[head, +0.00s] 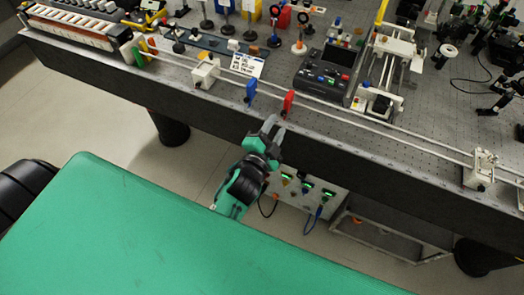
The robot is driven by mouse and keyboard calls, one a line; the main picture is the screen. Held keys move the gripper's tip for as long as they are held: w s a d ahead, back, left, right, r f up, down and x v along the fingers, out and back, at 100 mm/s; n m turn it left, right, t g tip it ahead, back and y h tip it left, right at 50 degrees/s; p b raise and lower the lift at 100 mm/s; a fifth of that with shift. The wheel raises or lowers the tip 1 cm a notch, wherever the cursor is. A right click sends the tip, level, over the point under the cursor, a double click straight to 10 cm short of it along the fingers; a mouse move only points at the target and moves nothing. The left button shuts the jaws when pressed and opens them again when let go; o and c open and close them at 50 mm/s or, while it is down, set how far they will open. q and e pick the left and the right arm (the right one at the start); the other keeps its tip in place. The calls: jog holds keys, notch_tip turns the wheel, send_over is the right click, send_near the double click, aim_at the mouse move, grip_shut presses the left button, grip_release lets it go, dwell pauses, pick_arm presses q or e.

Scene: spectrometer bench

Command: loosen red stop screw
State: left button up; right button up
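A red stop (288,102) stands upright on the long rails at the front edge of the bench. Its screw is too small to make out. A blue stop (250,91) stands on the same rails to its left. My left gripper (274,124) is in front of the bench edge, just below and left of the red stop in the picture, and apart from it. Its two grey fingers point up toward the rails with a small gap between them, and nothing shows in it. My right gripper is not in view.
A black console (328,72) stands behind the red stop. A box with green displays (308,188) and cables is below the bench edge.

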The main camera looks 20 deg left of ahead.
pick_arm(q)
jog(key=s+b, duration=0.2)
jog(key=s, duration=0.7)
jog(key=shift+s+a, duration=0.2)
jog(key=shift+s, duration=0.15)
jog(key=shift+f, duration=0.1)
